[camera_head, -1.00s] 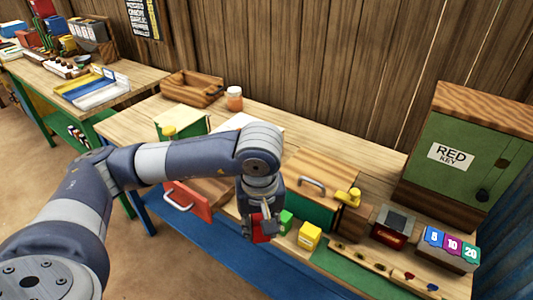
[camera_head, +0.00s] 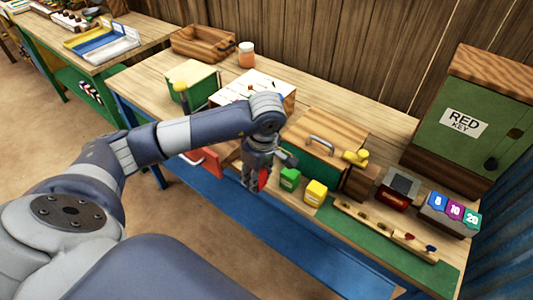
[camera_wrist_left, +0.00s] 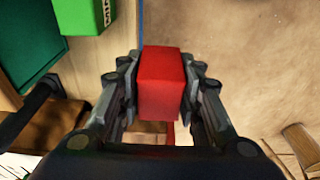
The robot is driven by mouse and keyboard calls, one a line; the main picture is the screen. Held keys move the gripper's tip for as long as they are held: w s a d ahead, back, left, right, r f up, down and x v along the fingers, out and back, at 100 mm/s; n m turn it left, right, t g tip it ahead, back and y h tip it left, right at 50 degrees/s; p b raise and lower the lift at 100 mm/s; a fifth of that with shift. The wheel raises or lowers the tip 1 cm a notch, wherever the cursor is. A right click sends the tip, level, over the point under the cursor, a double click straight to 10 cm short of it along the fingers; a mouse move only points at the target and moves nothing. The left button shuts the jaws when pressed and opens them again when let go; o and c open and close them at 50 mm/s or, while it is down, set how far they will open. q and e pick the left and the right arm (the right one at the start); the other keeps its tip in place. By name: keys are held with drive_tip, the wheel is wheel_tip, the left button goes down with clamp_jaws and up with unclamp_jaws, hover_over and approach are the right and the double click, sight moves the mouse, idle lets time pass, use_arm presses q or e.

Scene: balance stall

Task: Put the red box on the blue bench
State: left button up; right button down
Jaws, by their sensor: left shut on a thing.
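The red box (camera_head: 264,179) is held in my left gripper (camera_head: 258,184), in front of the blue bench's front edge. In the left wrist view the red box (camera_wrist_left: 159,82) fills the space between the two fingers, with floor behind it. The blue bench (camera_head: 137,84) has a wooden top, blue legs and a blue lower board. A green box (camera_head: 290,179) and a yellow box (camera_head: 315,192) stand on its front part, just right of the gripper. The arm hides part of the bench top. My right gripper is out of view.
A green chest (camera_head: 312,150) with a handle stands behind the boxes. An open red drawer (camera_head: 205,163) juts out left of the gripper. A green cabinet (camera_head: 470,118) stands at the right end. The bench top is crowded, with some bare wood at the back left.

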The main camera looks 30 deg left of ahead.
use_arm(q)
drive_tip(key=w, duration=0.2)
drive_tip(key=w+a+p, duration=0.1)
drive_tip(key=w, duration=0.2)
drive_tip(key=w+a+p, duration=0.1)
drive_tip(key=w, duration=0.1)
drive_tip(key=shift+w+f, duration=0.3)
drive_tip(key=shift+w, duration=0.1)
drive_tip(key=shift+f+p, duration=0.35)
wheel_tip(320, 180, down, 2)
drive_tip(key=shift+f+p, duration=0.2)
drive_tip(key=shift+p, duration=0.3)
drive_tip(key=shift+w+f, duration=0.1)
drive_tip(key=shift+f, duration=0.15)
drive_tip(key=shift+f+b, duration=0.25)
drive_tip(key=shift+b, duration=0.05)
drive_tip(key=o, duration=0.8)
drive_tip(key=shift+r, duration=0.15)
